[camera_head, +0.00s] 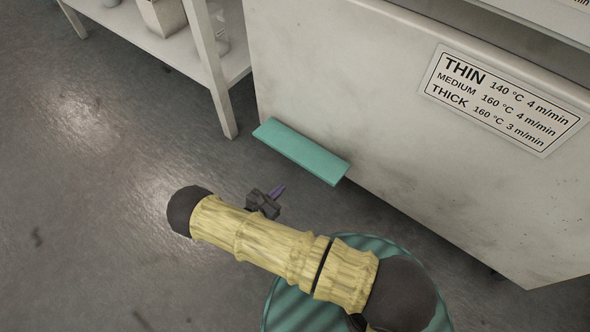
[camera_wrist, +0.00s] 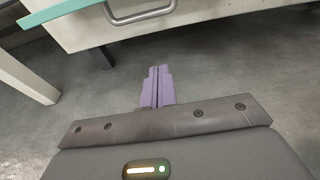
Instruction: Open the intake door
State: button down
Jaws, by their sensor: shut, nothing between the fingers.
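The pale machine (camera_head: 390,130) has a teal ledge (camera_head: 300,152) sticking out low on its side. In the wrist view the teal ledge (camera_wrist: 65,12) crosses the top left. A metal bar handle (camera_wrist: 140,18) sits on a pale panel (camera_wrist: 80,32) below it, at the top edge of the picture. I cannot tell for sure that this panel is the intake door; no gap shows around it. My gripper (camera_head: 281,188) has purple fingers, shut together and empty. In the wrist view the gripper (camera_wrist: 158,70) points towards the panel's lower edge, apart from the handle.
A white shelf unit (camera_head: 215,75) with containers stands left of the machine, its leg close to the teal ledge. A label (camera_head: 500,100) with temperatures and speeds is on the machine. The grey floor (camera_head: 90,220) at the left is clear.

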aim_at(300, 153)
jog(key=b+x, duration=0.4)
jog(key=x, duration=0.6)
notch_tip(300, 153, up, 4)
jog(key=p, duration=0.3)
jog(key=shift+s+a, duration=0.1)
